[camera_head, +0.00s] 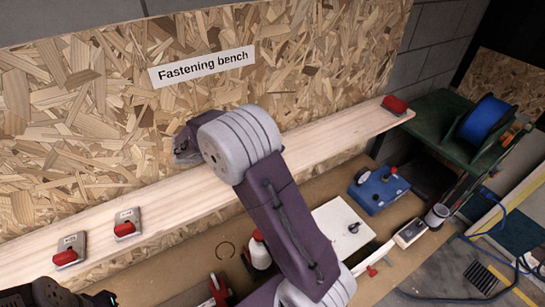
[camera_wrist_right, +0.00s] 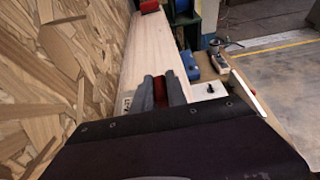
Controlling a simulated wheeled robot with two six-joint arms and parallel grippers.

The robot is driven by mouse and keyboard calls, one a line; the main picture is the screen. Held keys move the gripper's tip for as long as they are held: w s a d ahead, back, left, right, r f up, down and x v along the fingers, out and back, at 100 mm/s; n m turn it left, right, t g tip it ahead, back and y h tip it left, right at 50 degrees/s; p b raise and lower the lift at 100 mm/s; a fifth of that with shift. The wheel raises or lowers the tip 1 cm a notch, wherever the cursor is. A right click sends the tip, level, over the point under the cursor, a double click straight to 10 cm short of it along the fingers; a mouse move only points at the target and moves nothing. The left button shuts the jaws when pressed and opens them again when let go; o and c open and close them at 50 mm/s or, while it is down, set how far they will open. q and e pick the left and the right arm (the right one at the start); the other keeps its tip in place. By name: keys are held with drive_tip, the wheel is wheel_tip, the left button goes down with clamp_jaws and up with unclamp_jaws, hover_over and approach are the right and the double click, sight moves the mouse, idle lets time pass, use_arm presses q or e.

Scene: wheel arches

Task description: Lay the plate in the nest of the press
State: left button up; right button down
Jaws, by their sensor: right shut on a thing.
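My right gripper (camera_head: 186,146) is over the long wooden shelf, partly hidden behind my own arm in the head view. In the right wrist view its fingers (camera_wrist_right: 160,88) are shut on a red grip (camera_wrist_right: 160,94); the rest of that piece is mostly hidden. Two grey plates with red grips, a left one (camera_head: 69,250) and a right one (camera_head: 127,224), lie on the shelf. Another red-gripped piece (camera_head: 395,105) lies at its far end. My left arm shows at the bottom left, its jaws unclear. I cannot tell for sure which device is the press.
The wooden shelf (camera_head: 330,132) runs along a chipboard wall. Below, the bench holds a blue device (camera_head: 378,190) with a red knob, a white board (camera_head: 342,228) and a white bottle with a red cap (camera_head: 259,252). A blue reel (camera_head: 486,120) stands on a green stand.

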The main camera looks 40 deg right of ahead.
drive_tip(key=s+d+r+b, duration=0.1)
drive_tip(key=s+d+r, duration=0.1)
drive_tip(key=s, duration=0.3)
drive_tip(key=s+d+r+b, duration=0.2)
drive_tip(key=s+r, duration=0.3)
drive_tip(key=s, duration=0.1)
drive_tip(key=shift+d, duration=0.25)
